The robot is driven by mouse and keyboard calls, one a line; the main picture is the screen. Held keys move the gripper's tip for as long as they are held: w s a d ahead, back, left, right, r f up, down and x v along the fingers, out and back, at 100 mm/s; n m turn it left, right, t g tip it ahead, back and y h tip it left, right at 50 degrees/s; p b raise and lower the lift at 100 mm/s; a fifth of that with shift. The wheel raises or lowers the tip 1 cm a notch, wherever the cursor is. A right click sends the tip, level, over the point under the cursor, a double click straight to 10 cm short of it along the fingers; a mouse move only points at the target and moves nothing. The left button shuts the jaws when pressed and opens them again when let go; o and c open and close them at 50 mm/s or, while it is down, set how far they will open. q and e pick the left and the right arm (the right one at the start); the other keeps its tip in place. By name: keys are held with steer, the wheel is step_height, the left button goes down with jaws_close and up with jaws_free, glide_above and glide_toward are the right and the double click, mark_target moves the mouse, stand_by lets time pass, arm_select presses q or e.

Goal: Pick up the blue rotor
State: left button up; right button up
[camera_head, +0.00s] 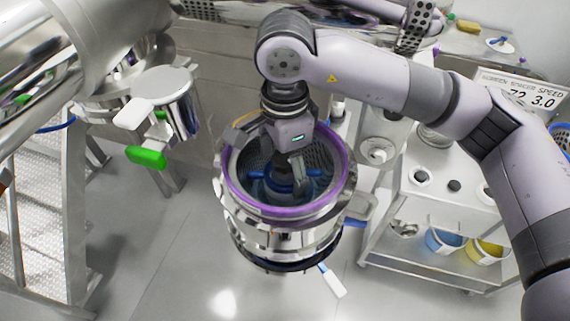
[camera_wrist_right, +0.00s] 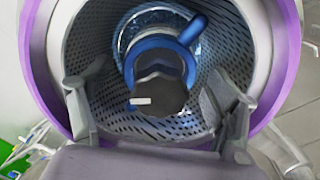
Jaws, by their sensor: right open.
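The blue rotor (camera_head: 289,178) sits inside a round steel vessel with a purple rim (camera_head: 262,206) and a perforated inner wall. In the right wrist view the blue rotor (camera_wrist_right: 160,48) is a blue ring-like part with a dark centre, deep in the perforated basket (camera_wrist_right: 222,62). My right gripper (camera_head: 298,180) reaches down into the vessel's mouth from above. In the right wrist view its two fingers (camera_wrist_right: 160,108) are spread apart with the rotor seen between and beyond them; nothing is held. The rotor's lower part is hidden. My left gripper is not in view.
A steel cart (camera_head: 432,205) stands to the right, with a blue bucket (camera_head: 444,240) and a yellow bucket (camera_head: 484,252) on its lower shelf. Steel equipment with a green handle (camera_head: 146,157) is at the left.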

steer(key=shift+f, duration=0.15)
steer(key=shift+c, duration=0.2)
steer(key=c, duration=1.5)
